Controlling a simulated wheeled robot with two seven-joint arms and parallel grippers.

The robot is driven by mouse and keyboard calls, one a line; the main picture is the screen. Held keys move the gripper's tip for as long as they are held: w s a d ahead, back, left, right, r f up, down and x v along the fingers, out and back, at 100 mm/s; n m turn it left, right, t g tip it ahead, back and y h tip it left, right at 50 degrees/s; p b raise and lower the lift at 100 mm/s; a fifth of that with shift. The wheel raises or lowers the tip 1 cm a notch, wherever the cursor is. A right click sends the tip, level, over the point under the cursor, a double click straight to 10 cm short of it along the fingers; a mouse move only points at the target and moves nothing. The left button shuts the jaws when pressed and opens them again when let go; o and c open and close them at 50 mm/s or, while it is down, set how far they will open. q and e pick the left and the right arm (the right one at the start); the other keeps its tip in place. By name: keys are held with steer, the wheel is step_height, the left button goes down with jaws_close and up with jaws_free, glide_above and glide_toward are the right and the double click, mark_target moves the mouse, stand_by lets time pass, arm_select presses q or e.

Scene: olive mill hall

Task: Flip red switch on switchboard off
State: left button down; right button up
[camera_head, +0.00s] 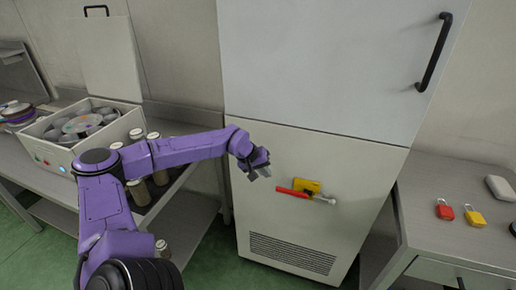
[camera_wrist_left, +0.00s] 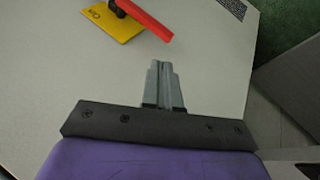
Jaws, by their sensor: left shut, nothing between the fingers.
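The red switch (camera_head: 292,192) is a red lever on a yellow plate (camera_head: 307,186), on the front of the grey cabinet's lower part (camera_head: 300,155). In the head view the lever points left, roughly horizontal. In the left wrist view the red lever (camera_wrist_left: 146,20) and yellow plate (camera_wrist_left: 112,22) show at the top. My left gripper (camera_head: 262,172) is shut and empty, just up and left of the lever's free end. In the left wrist view its fingertips (camera_wrist_left: 160,66) are together and apart from the lever. My right gripper is out of view.
A metal table (camera_head: 440,240) at right holds a red padlock (camera_head: 443,209) and a yellow padlock (camera_head: 474,216). A bench with a machine box (camera_head: 60,155) and several jars (camera_head: 160,178) stands at left. A black handle (camera_head: 433,52) sticks out from the cabinet's upper door.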

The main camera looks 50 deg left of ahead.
arm_select(q)
steer(key=shift+s+a+r, duration=0.65)
steer(key=shift+s+a, duration=0.15)
steer(key=shift+s, duration=0.15)
steer(key=s+d+f+n+g+y, duration=0.1)
steer(key=s+d+f+n+y, duration=0.3)
steer(key=d+f, duration=0.4)
steer(key=s+d+f+n+y, duration=0.2)
steer(key=s+d+f+n, duration=0.25)
steer(key=d+f, duration=0.35)
steer(key=s+d+f+m+g, duration=0.1)
steer(key=s+f+m, duration=0.3)
steer(key=s, duration=0.6)
steer(key=s+f+m+g+b, duration=0.1)
steer(key=s+f+m, duration=0.3)
steer(key=s, duration=0.7)
steer(key=shift+d+m+h, duration=0.3)
steer(key=shift+d+m, duration=0.05)
steer(key=shift+m, duration=0.8)
